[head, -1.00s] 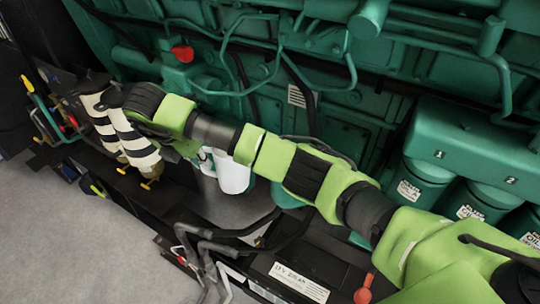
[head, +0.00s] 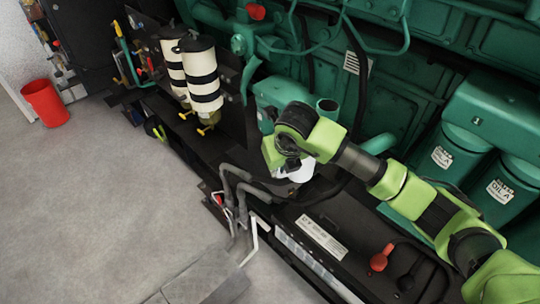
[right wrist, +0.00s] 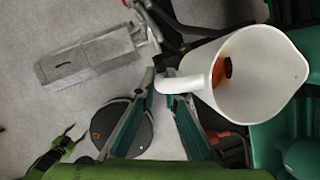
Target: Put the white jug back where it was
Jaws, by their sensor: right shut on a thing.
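The white jug (head: 298,171) shows in part below my right gripper (head: 285,162) in the head view, in front of the green engine. In the right wrist view the jug (right wrist: 262,85) is seen from above with its mouth open and something orange inside. My right gripper (right wrist: 160,85) is shut on the jug's handle (right wrist: 180,84). In the head view my arm and hand hide part of the jug, and I cannot tell whether its base touches anything. My left gripper (right wrist: 72,138) is small at the lower left of the right wrist view, its fingers apart; it is outside the head view.
Two cream-and-black striped filters (head: 203,85) stand left of the jug. Grey bent pipes (head: 236,190) and a black tray with a label plate (head: 321,236) lie below it. Green oil filters (head: 443,158) stand right. A red bucket (head: 45,103) stands on the open floor (head: 110,200).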

